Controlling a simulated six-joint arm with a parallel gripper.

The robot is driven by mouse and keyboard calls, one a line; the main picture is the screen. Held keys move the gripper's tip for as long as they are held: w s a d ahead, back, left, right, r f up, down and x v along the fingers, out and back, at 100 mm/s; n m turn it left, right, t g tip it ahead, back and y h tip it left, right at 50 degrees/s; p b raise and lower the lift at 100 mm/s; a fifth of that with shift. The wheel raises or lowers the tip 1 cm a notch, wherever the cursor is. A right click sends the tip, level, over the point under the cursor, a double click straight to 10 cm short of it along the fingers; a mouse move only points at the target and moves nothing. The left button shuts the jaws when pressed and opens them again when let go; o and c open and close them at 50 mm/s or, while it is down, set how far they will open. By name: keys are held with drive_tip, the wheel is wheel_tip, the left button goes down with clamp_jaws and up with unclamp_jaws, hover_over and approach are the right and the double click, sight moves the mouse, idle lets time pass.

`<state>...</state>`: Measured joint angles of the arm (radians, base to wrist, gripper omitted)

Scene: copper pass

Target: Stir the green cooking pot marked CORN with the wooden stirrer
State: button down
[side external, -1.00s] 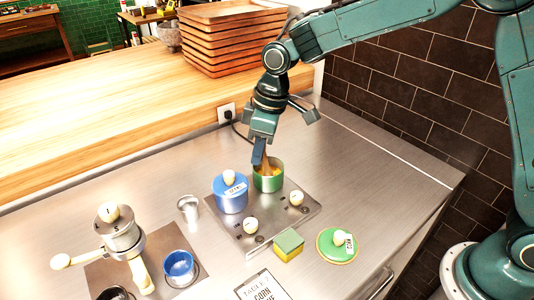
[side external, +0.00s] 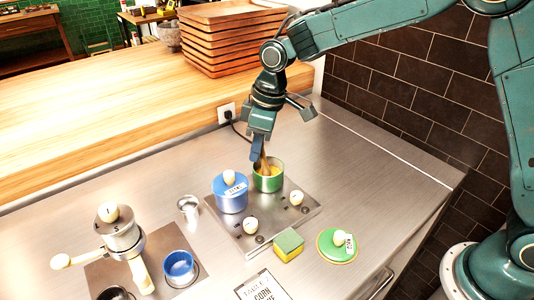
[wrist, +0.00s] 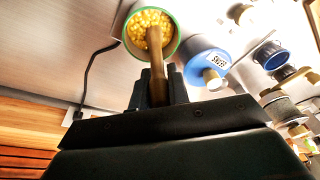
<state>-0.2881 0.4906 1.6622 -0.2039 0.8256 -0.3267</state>
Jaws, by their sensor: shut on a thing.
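The open green cooking pot (side external: 268,179) stands on the metal hob plate, with yellow corn inside; the corn also shows in the wrist view (wrist: 148,24). My gripper (side external: 257,152) is above the pot and shut on the wooden stirrer (wrist: 156,70). The stirrer's lower end is in the corn inside the pot, and its tip is hidden there. The green lid (side external: 337,246) with a pale knob and a label lies on the counter in front of the hob. No CORN label is readable on the pot itself.
A lidded blue pot (side external: 231,194) stands close to the left of the green pot. A sponge (side external: 288,245) and a card (side external: 262,290) lie in front. A grinder (side external: 120,238), a blue cup (side external: 179,267) and a metal cup (side external: 189,207) are further left. The counter at right is clear.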

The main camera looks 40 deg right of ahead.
drive_tip(key=shift+d, duration=0.2)
drive_tip(key=shift+r, duration=0.1)
drive_tip(key=shift+w+a+r, duration=0.1)
drive_tip(key=shift+w+r, duration=0.05)
drive_tip(key=shift+r, duration=0.65)
drive_tip(key=shift+w+a+r, duration=0.1)
drive_tip(key=shift+w+r, duration=0.05)
drive_tip(key=shift+r, duration=0.7)
drive_tip(key=shift+w+a+r, duration=0.1)
drive_tip(key=shift+w+r, duration=0.05)
drive_tip(key=shift+r, duration=0.65)
drive_tip(key=shift+a+v, duration=0.15)
drive_tip(key=shift+v, duration=0.6)
drive_tip(key=shift+a+v, duration=0.1)
drive_tip(key=shift+v, duration=0.6)
